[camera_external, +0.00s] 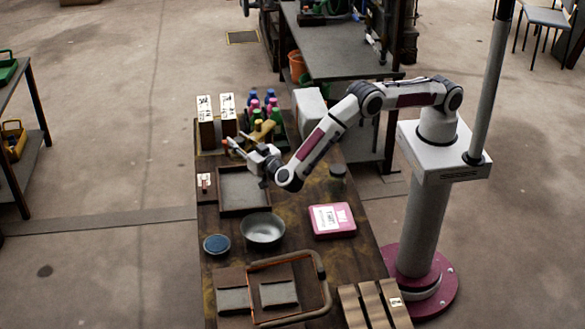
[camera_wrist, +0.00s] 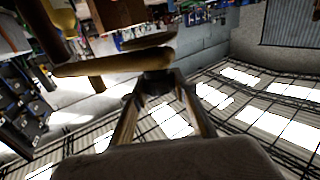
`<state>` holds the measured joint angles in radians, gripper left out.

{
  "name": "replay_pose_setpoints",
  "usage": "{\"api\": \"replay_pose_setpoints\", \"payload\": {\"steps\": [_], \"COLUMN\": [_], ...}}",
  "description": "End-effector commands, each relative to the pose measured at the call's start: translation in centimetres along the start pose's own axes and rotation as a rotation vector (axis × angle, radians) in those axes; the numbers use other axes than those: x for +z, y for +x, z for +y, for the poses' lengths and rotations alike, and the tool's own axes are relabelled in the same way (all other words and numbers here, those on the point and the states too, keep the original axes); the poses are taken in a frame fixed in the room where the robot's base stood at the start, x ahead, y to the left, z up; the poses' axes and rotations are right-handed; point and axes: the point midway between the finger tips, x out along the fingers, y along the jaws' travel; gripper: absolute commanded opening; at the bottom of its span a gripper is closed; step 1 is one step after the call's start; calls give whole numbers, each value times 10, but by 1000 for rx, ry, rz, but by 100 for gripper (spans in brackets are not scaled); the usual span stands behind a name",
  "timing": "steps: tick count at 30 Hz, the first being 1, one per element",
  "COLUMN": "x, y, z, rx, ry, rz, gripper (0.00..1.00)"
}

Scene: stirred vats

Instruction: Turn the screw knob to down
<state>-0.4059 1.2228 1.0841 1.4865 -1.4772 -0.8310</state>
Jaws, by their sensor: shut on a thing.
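My gripper (camera_external: 234,147) is over the far part of the brown workbench (camera_external: 345,235), in front of two upright boxes. In the wrist view, my gripper's two fingers (camera_wrist: 157,82) come together at the underside of a tan, bar-like piece (camera_wrist: 110,66) and are shut on it. The piece runs left from the fingertips, with a short stub below its left part. I cannot tell for sure whether this piece is the screw knob. The gripper and the small scale hide its shape in the external view.
A shallow grey tray (camera_external: 222,211) lies below my gripper. Two labelled boxes (camera_external: 228,105) and several coloured bottles (camera_external: 272,101) stand behind it. A metal bowl (camera_external: 263,243), a pink box (camera_external: 333,234) and a bar-handled frame (camera_external: 325,283) are nearer the camera.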

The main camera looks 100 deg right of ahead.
Motion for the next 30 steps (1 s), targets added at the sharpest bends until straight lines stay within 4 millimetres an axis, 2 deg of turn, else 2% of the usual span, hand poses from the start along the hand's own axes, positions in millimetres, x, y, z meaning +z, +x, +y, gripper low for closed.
{"api": "replay_pose_setpoints", "payload": {"steps": [16, 30], "x": [0, -1], "y": [1, 1], "z": [1, 1], "rx": [119, 147], "ry": [1, 1], "rz": [1, 1], "gripper": [6, 6]}}
